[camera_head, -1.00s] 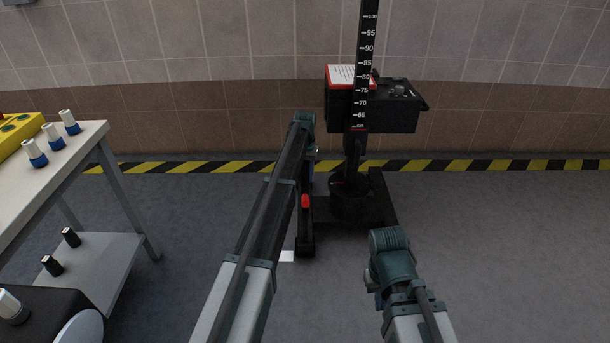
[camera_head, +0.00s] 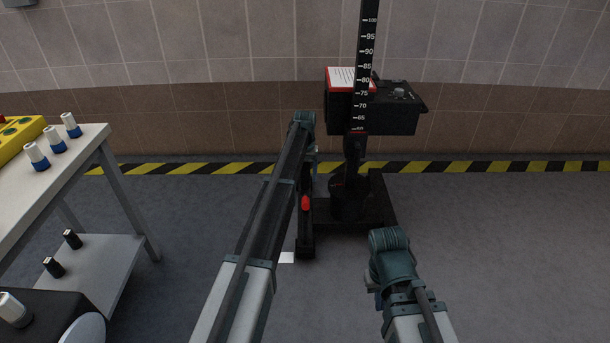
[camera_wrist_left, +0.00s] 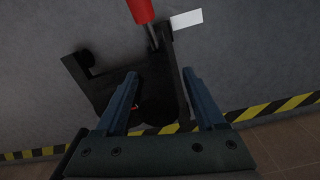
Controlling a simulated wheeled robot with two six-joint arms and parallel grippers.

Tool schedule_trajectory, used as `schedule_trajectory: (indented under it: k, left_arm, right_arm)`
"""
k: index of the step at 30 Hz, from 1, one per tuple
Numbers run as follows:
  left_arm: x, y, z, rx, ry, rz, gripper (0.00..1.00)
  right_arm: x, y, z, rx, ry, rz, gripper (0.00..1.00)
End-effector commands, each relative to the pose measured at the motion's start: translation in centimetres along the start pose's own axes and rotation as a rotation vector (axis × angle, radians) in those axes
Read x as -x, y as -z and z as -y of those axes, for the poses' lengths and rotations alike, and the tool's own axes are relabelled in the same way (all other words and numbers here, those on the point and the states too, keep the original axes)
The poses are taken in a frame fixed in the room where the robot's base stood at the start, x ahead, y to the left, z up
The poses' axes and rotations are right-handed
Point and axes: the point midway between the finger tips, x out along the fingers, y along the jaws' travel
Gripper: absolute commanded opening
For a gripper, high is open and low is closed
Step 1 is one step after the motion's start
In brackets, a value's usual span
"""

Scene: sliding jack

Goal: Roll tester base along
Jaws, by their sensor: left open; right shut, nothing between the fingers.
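The tester has a black base (camera_head: 378,209) on the floor, a tall column (camera_head: 364,55) with a white scale, and a black box head (camera_head: 395,120) on it. A red-tipped handle (camera_head: 305,203) stands at the base's left rail; its red part (camera_wrist_left: 141,10) also shows at the top of the left wrist view. My left arm reaches up to the tester's left side and hides its gripper in the head view. In the left wrist view my left gripper (camera_wrist_left: 160,73) is open, with the dark base (camera_wrist_left: 100,85) beyond and between its fingers. My right gripper is hidden; only its arm shows, at lower right.
A white table (camera_head: 50,180) with several blue-and-white bottles and a yellow case (camera_head: 22,138) stands at left. A white patch (camera_head: 287,257) lies on the floor by the base. Yellow-black tape (camera_head: 500,167) runs along the tiled wall. Floor at right is clear.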

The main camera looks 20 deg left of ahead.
Motion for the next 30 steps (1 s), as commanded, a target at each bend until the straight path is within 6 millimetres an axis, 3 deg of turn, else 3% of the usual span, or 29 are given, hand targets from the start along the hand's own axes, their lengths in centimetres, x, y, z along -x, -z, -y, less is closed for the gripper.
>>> schedule_trajectory:
  k: [21, 30]
  left_arm:
    - [11.1, 0.1, 0.1, 0.001, 0.0, -0.001, 0.72]
    - [12.8, 0.1, 0.1, 0.001, 0.0, -0.001, 0.72]
  right_arm:
    - [11.1, -0.7, -1.0, -0.012, 0.006, 0.003, 0.0]
    - [12.7, -0.8, -1.1, -0.012, 0.008, 0.003, 0.0]
